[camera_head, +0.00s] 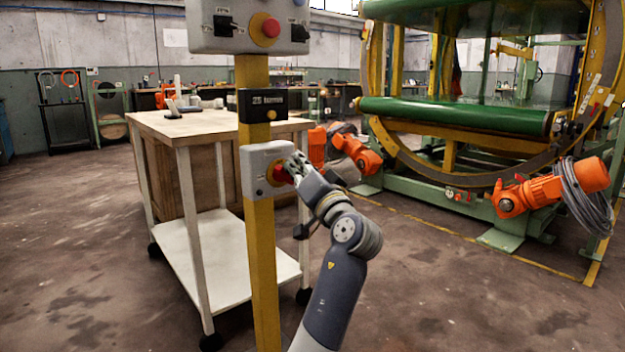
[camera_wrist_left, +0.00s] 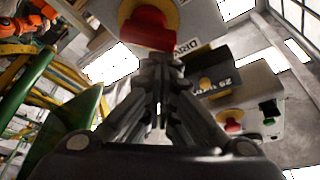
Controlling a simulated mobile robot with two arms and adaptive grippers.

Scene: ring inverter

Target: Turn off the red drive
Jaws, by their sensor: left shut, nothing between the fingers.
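A red rotary knob (camera_head: 282,174) on a yellow disc sits on a grey box (camera_head: 254,178) fixed to the yellow post (camera_head: 262,270). My left gripper (camera_head: 293,163) is at the right side of this knob, with its fingers shut and empty. In the left wrist view the red knob (camera_wrist_left: 148,28) is just past the shut fingertips (camera_wrist_left: 160,62). I cannot tell whether they touch it. The fingers partly cover the knob's right side in the head view. My right gripper is not in view.
Above on the post are a black box (camera_head: 248,104) with a yellow knob and a grey panel (camera_head: 232,41) with a red button (camera_head: 270,27) and black switches. A wooden-topped trolley (camera_head: 170,124) stands behind. A green machine with orange motors (camera_head: 540,192) is at right.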

